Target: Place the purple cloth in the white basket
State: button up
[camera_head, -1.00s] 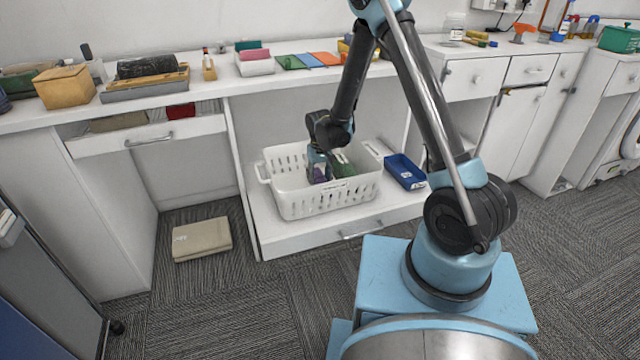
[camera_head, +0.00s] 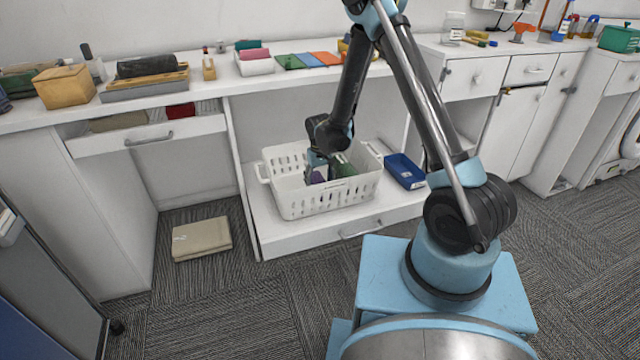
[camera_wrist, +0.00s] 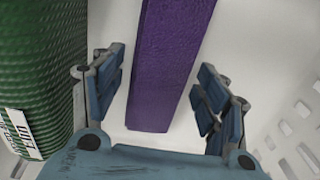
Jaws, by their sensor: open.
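The white basket (camera_head: 330,198) stands on the low white shelf under the counter. The purple cloth (camera_wrist: 168,62) is a folded strip inside the basket, seen in the wrist view against the white basket floor. A small part of the cloth (camera_head: 318,177) shows through the basket in the head view. My gripper (camera_wrist: 160,95) is open inside the basket, its blue fingers spread on either side of the cloth's near end without visibly gripping it. In the head view my gripper (camera_head: 318,165) is partly hidden by the basket rim.
A green textured roll with a label (camera_wrist: 38,75) lies in the basket, left of my gripper. A blue tray (camera_head: 404,171) sits right of the basket. A beige folded item (camera_head: 201,239) lies on the carpet. The counter above holds several items.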

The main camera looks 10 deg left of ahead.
notch_tip(320, 180, up, 12)
jog(key=s+d+r+m+t, duration=0.1)
jog(key=s+d+r, duration=0.3)
jog(key=d+r, duration=0.6)
jog(key=s+d+r+m, duration=0.25)
jog(key=d+r, duration=0.45)
jog(key=d, duration=0.7)
jog(key=s+d+f+m, duration=0.1)
jog(key=s+d, duration=0.6)
jog(key=s, duration=0.3)
jog(key=s+d+f+m+t, duration=0.1)
jog(key=s+d, duration=0.7)
jog(key=s, duration=0.2)
jog(key=shift+s+d+f+m, duration=0.25)
jog(key=shift+f+m, duration=0.1)
jog(key=shift+f, duration=0.05)
jog(key=shift+w+f, duration=0.2)
jog(key=shift+w, duration=0.25)
